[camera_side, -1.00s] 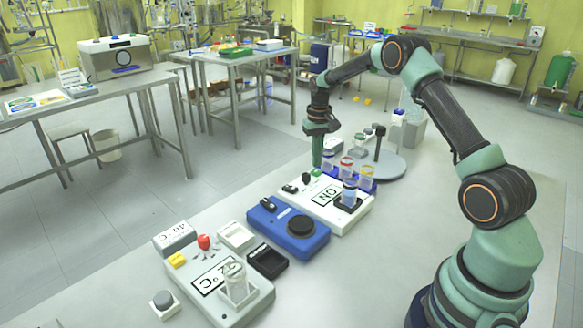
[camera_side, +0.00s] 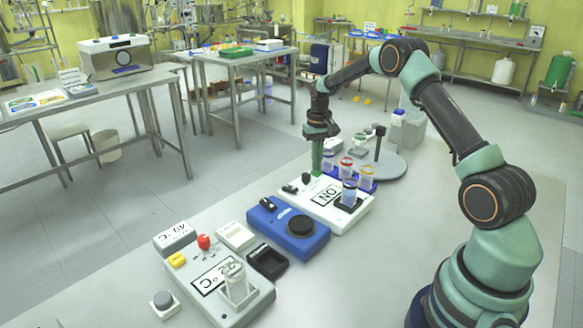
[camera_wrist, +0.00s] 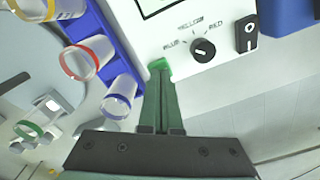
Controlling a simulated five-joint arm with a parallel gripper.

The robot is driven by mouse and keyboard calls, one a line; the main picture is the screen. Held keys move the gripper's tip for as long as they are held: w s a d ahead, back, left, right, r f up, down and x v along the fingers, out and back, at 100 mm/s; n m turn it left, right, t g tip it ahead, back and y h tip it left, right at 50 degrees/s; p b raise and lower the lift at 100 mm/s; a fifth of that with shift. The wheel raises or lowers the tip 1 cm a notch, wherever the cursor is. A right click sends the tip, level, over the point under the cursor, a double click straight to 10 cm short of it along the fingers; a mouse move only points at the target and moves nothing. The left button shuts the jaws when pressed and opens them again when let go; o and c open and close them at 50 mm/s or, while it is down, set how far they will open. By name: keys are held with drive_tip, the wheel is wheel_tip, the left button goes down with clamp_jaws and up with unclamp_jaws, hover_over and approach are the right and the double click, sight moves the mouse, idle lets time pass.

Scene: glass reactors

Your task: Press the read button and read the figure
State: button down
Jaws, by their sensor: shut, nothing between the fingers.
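The white instrument (camera_side: 352,222) has a framed display (camera_side: 326,196); its characters appear upside down in the side view, like "NO". In the wrist view a green button (camera_wrist: 158,64) sits at the instrument's edge, beside a black dial (camera_wrist: 203,49) marked blue, yellow and red. My gripper (camera_side: 316,170) points down with its fingers shut and empty. In the wrist view its fingertips (camera_wrist: 160,72) are right at the green button and partly cover it. I cannot tell whether the button is pressed in. The display (camera_wrist: 158,6) is cut off by the wrist frame's top edge.
A blue rack (camera_wrist: 108,25) with colour-ringed glass vials (camera_wrist: 88,57) stands close beside my fingers. A vial (camera_side: 349,191) stands on the white instrument. A blue device (camera_side: 288,231) and a white "°C" unit (camera_side: 250,304) stand nearer the camera. A black rocker switch (camera_wrist: 246,33) is near the dial.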

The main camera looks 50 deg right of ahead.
drive_tip(key=shift+f, duration=0.45)
drive_tip(key=shift+r, duration=3.55)
drive_tip(key=shift+r, duration=0.1)
drive_tip(key=s+a+r+n+t, duration=0.3)
drive_tip(key=s+a+r, duration=0.4)
drive_tip(key=a+r, duration=0.55)
drive_tip(key=s+a+n+t, duration=0.2)
drive_tip(key=s+a, duration=0.6)
drive_tip(key=s, duration=0.5)
drive_tip(key=shift+s+a+r+n+t, duration=0.15)
drive_tip(key=shift+a+r+n+t, duration=0.15)
drive_tip(key=shift+a+r+n, duration=0.15)
